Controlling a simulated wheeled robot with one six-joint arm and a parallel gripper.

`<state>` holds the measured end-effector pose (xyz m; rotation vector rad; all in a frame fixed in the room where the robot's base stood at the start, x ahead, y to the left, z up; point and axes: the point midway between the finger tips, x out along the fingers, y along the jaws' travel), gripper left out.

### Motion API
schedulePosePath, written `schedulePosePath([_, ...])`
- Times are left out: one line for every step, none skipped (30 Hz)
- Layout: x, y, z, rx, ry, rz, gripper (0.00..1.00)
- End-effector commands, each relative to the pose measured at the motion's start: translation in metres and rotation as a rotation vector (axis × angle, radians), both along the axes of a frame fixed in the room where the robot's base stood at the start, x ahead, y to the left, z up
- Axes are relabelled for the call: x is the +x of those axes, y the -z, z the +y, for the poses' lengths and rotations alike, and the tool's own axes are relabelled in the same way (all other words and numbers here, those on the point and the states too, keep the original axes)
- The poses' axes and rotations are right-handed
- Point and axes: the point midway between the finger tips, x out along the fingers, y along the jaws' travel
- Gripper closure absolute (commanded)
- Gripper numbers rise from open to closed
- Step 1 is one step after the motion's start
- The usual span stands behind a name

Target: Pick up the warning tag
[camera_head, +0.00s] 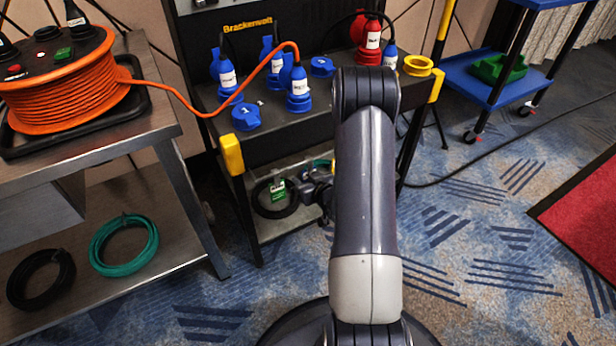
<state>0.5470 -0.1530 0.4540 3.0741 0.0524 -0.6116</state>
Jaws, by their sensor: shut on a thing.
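My gripper (301,188) is low in front of the cart's lower shelf, left of my arm, which hides part of it. Its jaws point left and are shut. A small green-and-white tag (279,191) shows right at the fingertips, in front of a black cable coil (268,209); I take it as the warning tag. Its print is too small to read, and the contact between jaws and tag is not clear.
A metal table (115,140) with an orange cable reel (65,92) stands left. A blue trolley (480,85) stands back right. Carpet is open at the right.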

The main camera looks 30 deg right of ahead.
Motion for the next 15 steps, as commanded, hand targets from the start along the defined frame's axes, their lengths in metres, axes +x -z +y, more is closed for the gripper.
schedulePosePath([0.000, -0.001, 0.000, 0.000, 0.000, 0.000, 0.81])
schedulePosePath([0.000, -0.001, 0.000, 0.000, 0.000, 0.000, 0.81])
schedulePosePath([0.000, -0.003, 0.000, 0.000, 0.000, 0.000, 0.81])
schedulePosePath([0.000, -0.004, 0.000, 0.000, 0.000, 0.000, 0.81])
schedulePosePath([0.000, -0.006, 0.000, 0.000, 0.000, 0.000, 0.81])
schedulePosePath([0.000, -0.009, 0.000, 0.000, 0.000, 0.000, 0.81])
schedulePosePath([0.000, -0.012, 0.000, 0.000, 0.000, -0.001, 0.81])
schedulePosePath([0.000, -0.016, 0.000, 0.000, 0.000, -0.001, 0.81])
schedulePosePath([0.000, -0.021, 0.000, -0.001, 0.000, -0.001, 0.81])
schedulePosePath([-0.006, -0.016, -0.001, 0.001, 0.002, 0.003, 0.81])
schedulePosePath([-0.011, -0.016, -0.001, 0.001, 0.003, 0.003, 0.81])
schedulePosePath([-0.019, -0.015, -0.002, 0.002, 0.003, 0.004, 0.81])
schedulePosePath([-0.025, -0.016, -0.002, 0.003, 0.003, 0.003, 0.81])
schedulePosePath([-0.032, -0.016, -0.002, 0.003, 0.005, 0.004, 0.81])
schedulePosePath([-0.042, -0.016, -0.003, 0.003, 0.006, 0.004, 0.81])
